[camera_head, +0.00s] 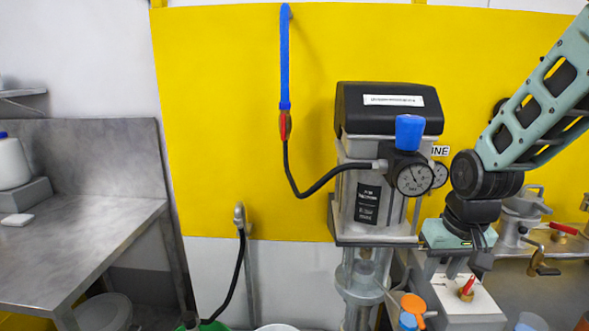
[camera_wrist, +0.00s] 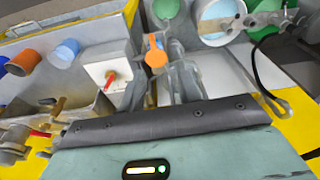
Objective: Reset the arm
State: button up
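My gripper (camera_head: 468,264) points down at the right of the head view, beside the drum agitator, above a white block with a red-handled valve (camera_head: 467,288). My teal arm reaches down to it from the upper right. In the wrist view, my gripper (camera_wrist: 163,86) shows two dark fingers apart, with nothing seen between them. The agitator (camera_head: 378,110) has a black top, a blue knob (camera_head: 409,131) and a round gauge (camera_head: 413,178). The red-handled valve also shows in the wrist view (camera_wrist: 111,77). The fingertips are small and partly hidden in the head view.
Metal pipework with red handles (camera_head: 563,230) is at the right. A black hose (camera_head: 318,186) hangs before the yellow wall panel (camera_head: 225,100). A steel bench (camera_head: 75,235) is at the left.

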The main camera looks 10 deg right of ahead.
jog(key=s+a+n, duration=0.3)
jog(key=s+a, duration=0.2)
jog(key=a, duration=0.3)
jog(key=s+a+r+n+g, duration=0.1)
jog(key=s+a+n, duration=0.3)
jog(key=a, duration=0.4)
jog(key=s+a+r+n+g+y, duration=0.1)
jog(key=s+a+n, duration=0.2)
jog(key=s+a, duration=0.2)
jog(key=a, duration=0.3)
jog(key=shift+s+n, duration=0.3)
